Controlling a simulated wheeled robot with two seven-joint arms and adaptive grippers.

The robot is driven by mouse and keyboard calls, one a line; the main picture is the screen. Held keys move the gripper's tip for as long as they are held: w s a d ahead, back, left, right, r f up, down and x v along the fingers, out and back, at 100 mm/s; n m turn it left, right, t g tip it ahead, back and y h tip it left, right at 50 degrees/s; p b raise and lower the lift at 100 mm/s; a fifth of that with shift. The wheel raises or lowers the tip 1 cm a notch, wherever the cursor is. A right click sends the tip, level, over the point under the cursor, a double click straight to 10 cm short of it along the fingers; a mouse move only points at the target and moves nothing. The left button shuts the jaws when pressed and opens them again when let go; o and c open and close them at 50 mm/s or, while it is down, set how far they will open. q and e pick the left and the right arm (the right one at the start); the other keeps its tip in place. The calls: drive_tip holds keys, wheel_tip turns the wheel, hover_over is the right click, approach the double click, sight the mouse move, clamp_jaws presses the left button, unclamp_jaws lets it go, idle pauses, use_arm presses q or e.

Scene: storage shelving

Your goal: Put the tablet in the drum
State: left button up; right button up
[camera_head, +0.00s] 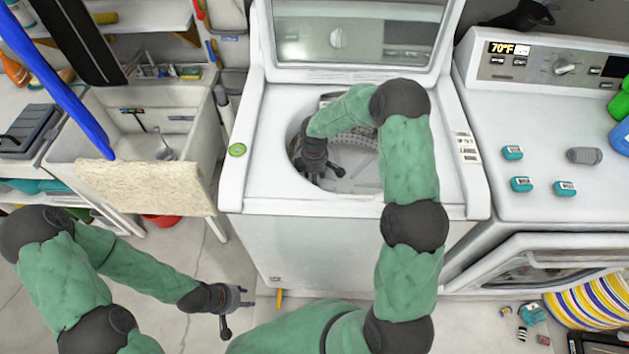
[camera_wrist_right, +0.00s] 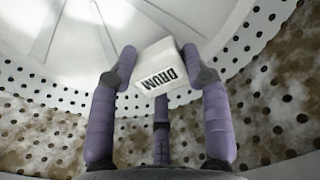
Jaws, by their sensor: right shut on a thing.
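The drum (camera_head: 366,180) is the round perforated tub inside the open top-loading washer. Its dotted wall (camera_wrist_right: 258,88) and pale ribbed bottom fill the right wrist view. My right gripper (camera_head: 322,168) is inside the drum opening, above its bottom. In the wrist view its purple fingers are shut on a small white block-shaped tablet (camera_wrist_right: 156,60) marked "DRUM". In the head view the tablet is hidden by the gripper. My left gripper (camera_head: 236,302) hangs low in front of the washer at the left, with its fingers spread and empty.
The washer's lid (camera_head: 350,40) stands open behind. A dryer (camera_head: 545,125) at the right has several small teal pieces (camera_head: 521,184) and a grey piece (camera_head: 584,155) on top. A sink (camera_head: 142,120) with a beige towel (camera_head: 148,184) is at the left.

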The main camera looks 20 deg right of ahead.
drive_tip(key=shift+f, duration=0.85)
drive_tip(key=shift+f+b, duration=0.4)
drive_tip(key=shift+f, duration=0.05)
drive_tip(key=shift+f, duration=0.2)
drive_tip(key=o, duration=0.9)
drive_tip(key=shift+r, duration=0.1)
drive_tip(key=shift+r, duration=0.3)
wheel_tip(320, 180, up, 12)
drive_tip(key=p, duration=0.4)
drive_tip(key=shift+r+p, duration=0.25)
drive_tip(key=shift+p, duration=0.05)
